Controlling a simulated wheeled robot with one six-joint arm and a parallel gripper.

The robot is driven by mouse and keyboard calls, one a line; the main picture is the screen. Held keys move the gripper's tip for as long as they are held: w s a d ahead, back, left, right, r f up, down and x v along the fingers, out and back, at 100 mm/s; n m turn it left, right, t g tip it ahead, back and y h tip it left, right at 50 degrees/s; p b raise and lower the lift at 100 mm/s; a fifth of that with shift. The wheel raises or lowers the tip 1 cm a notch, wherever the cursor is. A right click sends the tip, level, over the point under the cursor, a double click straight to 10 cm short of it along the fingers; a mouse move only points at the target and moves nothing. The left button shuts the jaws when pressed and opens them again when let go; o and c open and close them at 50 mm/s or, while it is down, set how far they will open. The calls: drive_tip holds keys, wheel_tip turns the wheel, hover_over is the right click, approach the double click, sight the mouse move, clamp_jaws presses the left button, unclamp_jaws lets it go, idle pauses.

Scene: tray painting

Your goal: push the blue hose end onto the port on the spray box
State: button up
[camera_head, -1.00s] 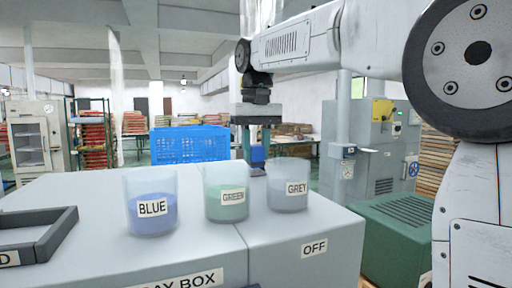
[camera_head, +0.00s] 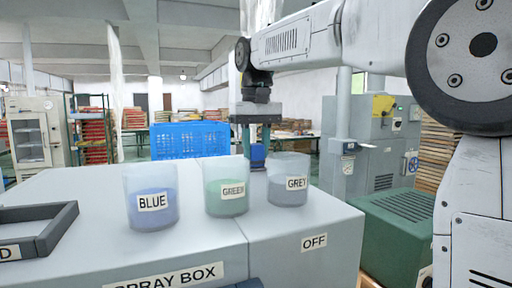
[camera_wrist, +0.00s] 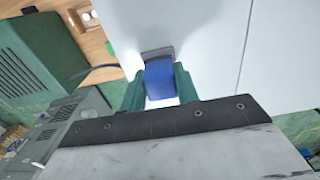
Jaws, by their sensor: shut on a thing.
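My gripper (camera_head: 256,148) points down beyond the jars, over the far side of the spray box (camera_head: 305,220). Its teal fingers are shut on the blue hose end (camera_head: 257,153), which is partly hidden by the fingers and the grey jar. In the wrist view the blue hose end (camera_wrist: 159,80) sits between the fingers, with a grey band at its far side. The pale top of the spray box (camera_wrist: 205,40) lies beyond it. I cannot make out the port for certain. A dark rounded part (camera_head: 245,284) shows at the box's front, cut by the picture edge.
Jars labelled BLUE (camera_head: 152,205), GREEN (camera_head: 227,195) and GREY (camera_head: 288,185) stand on the box top. A dark tray frame (camera_head: 60,228) lies at the left. A blue crate (camera_head: 190,142) is behind, and a green ribbed unit (camera_head: 400,225) stands right.

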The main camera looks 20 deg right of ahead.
drive_tip(key=o, duration=1.5)
drive_tip(key=shift+r, duration=2.95)
drive_tip(key=shift+s+r, duration=0.1)
drive_tip(key=shift+r, duration=3.8)
